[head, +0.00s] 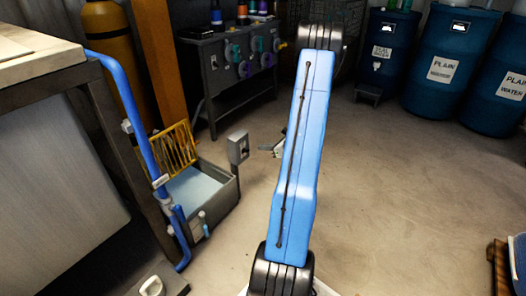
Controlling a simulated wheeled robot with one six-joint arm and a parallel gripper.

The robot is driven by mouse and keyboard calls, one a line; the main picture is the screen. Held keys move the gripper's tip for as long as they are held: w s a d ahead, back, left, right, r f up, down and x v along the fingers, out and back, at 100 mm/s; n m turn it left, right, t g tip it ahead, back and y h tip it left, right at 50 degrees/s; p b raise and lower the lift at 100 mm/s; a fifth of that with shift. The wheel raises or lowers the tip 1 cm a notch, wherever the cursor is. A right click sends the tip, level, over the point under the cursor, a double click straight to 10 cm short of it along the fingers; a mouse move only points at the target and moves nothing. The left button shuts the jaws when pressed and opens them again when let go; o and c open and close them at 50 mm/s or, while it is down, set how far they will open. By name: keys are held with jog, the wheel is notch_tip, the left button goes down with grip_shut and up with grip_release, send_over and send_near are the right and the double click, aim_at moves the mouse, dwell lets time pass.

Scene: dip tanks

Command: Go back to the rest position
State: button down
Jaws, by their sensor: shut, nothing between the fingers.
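My blue arm link rises through the middle of the head view, up to a dark joint near the top edge. A small grey and dark part just left of this link looks like the end of my gripper (272,149). It is mostly hidden behind the link. It appears shut and empty, over the open floor to the right of a tank with pale blue liquid (222,219). A yellow rack (177,148) stands upright at the tank's back left.
A bench (40,60) with a blue pipe (128,100) is close on the left. A dark cabinet with coloured knobs (213,70) stands behind. Blue drums (440,72) line the back right. A wooden item (498,265) is at the lower right. The right-hand floor (400,190) is clear.

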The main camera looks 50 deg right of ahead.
dwell(0.6)
jog(key=w+a+r+n+g+y, duration=0.1)
jog(key=w+a+r+n+y, duration=0.1)
jog(key=a+r+n, duration=0.5)
jog(key=w+a+r+n+g+y, duration=0.15)
jog(key=a+r, duration=0.35)
jog(key=a, duration=0.6)
jog(key=s+a+r+n+g+y, duration=0.15)
jog(key=a+r+n, duration=0.25)
jog(key=a, duration=0.4)
jog(key=s+a+r+n+g+y, duration=0.15)
jog(key=a+r+n, duration=0.25)
jog(key=a, duration=0.4)
jog(key=s+a+r+n+g+h, duration=0.1)
jog(key=s+a+r+n+g, duration=0.1)
jog(key=s+a+r+n, duration=0.3)
jog(key=s+a+r+n+g+h, duration=0.1)
jog(key=s+a+n+g+h, duration=0.1)
jog(key=s+a+n, duration=0.4)
jog(key=s+a+r+n+h, duration=0.1)
jog(key=s+r+n+h, duration=0.1)
jog(key=s, duration=0.5)
jog(key=s+a+r+n+t+h, duration=0.1)
jog(key=s+a+r+n+h, duration=0.1)
jog(key=s+n, duration=0.3)
jog(key=shift+s+a+h, duration=0.2)
jog(key=shift+s+h, duration=0.25)
jog(key=shift+s, duration=1.25)
